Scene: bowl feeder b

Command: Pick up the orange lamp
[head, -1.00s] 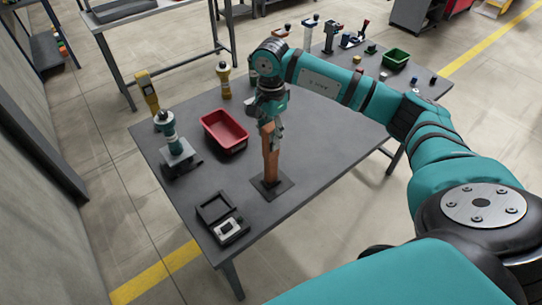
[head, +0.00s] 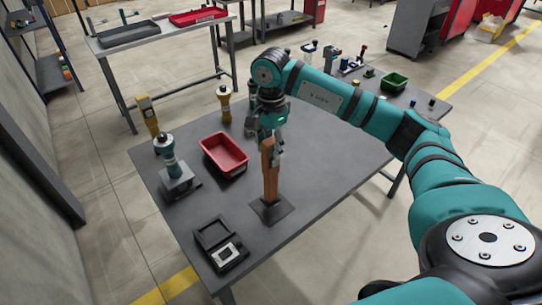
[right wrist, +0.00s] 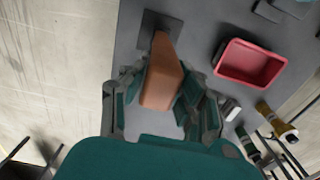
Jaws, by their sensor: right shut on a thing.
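The orange lamp (head: 270,178) is a tall, tapered orange-brown body, upright above a dark square pad (head: 271,212) near the front of the grey table. My right gripper (head: 271,139) points down and is shut on its upper part. In the right wrist view the lamp (right wrist: 162,78) stands between the fingers of my right gripper (right wrist: 160,108), its far end toward the pad (right wrist: 152,24). The lower end seems just above the pad, but the gap is hard to judge. My left gripper is not in view.
A red bin (head: 206,143) sits left of the lamp. A teal-and-grey device (head: 176,180) and a dark open case (head: 211,233) stand along the left side. A green bin (head: 394,80) is at the far right end.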

